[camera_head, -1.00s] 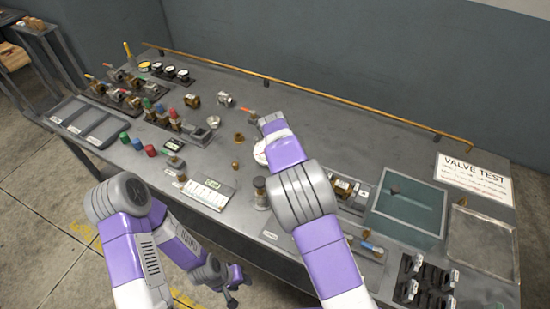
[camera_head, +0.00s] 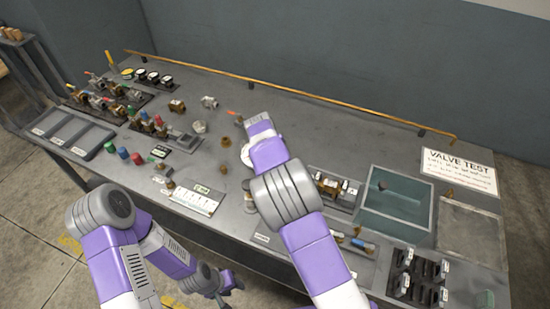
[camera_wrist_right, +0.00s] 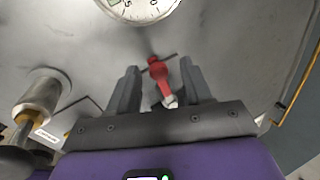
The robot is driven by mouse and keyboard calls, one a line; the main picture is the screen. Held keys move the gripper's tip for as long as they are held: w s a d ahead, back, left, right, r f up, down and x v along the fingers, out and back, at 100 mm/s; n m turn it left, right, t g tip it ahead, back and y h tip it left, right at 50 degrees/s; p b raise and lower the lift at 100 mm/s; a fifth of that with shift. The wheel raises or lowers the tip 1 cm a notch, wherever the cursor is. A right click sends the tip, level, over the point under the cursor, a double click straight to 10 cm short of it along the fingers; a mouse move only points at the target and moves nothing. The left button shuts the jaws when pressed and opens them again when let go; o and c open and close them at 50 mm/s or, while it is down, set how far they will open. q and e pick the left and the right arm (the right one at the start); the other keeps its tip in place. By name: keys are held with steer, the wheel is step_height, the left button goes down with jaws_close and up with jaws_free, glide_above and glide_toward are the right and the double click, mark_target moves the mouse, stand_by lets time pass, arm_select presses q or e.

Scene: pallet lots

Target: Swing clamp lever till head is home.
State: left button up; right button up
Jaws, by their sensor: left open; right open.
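A small red-handled lever (camera_wrist_right: 158,70) shows in the right wrist view, between the spread fingers of my right gripper (camera_wrist_right: 160,88). The fingers are open, with a gap on each side of it. In the head view a red-orange handle (camera_head: 234,113) lies just left of my right wrist; the right fingers are hidden there. I cannot tell the clamp head or whether it is seated. My left gripper (camera_head: 226,288) is open and empty, low in front of the bench's near edge.
A round gauge (camera_wrist_right: 140,8) lies beyond the right fingers. A brass-and-steel post (camera_wrist_right: 38,95) stands at their left. The bench (camera_head: 330,130) holds valve racks at left, a teal tray (camera_head: 395,205) at right, and a brass rail (camera_head: 300,94) along its back.

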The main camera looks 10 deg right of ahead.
steer(key=p+v, duration=0.1)
steer(key=v, duration=0.6)
steer(key=shift+r, duration=0.25)
